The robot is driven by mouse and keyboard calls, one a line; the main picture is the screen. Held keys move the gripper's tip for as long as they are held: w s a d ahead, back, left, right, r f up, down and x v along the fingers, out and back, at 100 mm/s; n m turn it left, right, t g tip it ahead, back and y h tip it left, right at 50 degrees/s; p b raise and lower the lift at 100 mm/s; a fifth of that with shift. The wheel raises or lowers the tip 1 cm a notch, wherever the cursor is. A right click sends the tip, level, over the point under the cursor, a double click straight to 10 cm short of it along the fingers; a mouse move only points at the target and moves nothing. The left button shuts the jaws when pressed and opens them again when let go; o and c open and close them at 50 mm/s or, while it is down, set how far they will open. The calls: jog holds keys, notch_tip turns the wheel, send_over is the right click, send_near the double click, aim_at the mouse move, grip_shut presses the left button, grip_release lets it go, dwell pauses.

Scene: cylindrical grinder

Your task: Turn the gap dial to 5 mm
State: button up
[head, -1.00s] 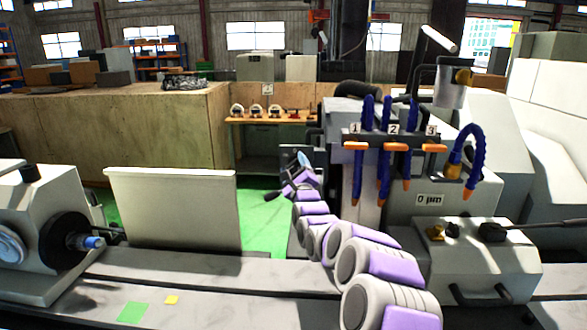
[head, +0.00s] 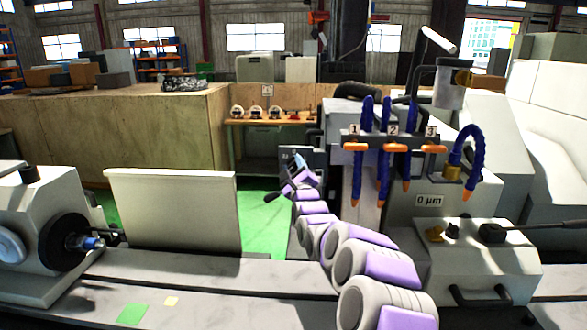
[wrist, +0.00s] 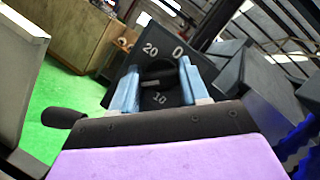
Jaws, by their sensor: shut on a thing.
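The gap dial (wrist: 158,74) is a black round knob on a dark panel with the white marks 20, 0 and 10. The 5 mark is not visible. My gripper (wrist: 159,88) has its two pale blue fingers shut on the knob, one on each side. A short light line shows on the knob's lower left, but I cannot tell which value it points to. In the head view, my gripper (head: 304,168) is in front of the dark dial panel (head: 290,156), and it hides the knob there.
Blue coolant hoses with orange valves (head: 396,148) hang just right of the arm. A white splash plate (head: 172,210) stands to the left. A dark lever knob (wrist: 62,118) sticks out left of my gripper. Green floor (head: 262,220) is clear beyond the machine bed.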

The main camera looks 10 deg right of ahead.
jog(key=shift+f+n+p, duration=0.1)
jog(key=shift+n+p, duration=0.3)
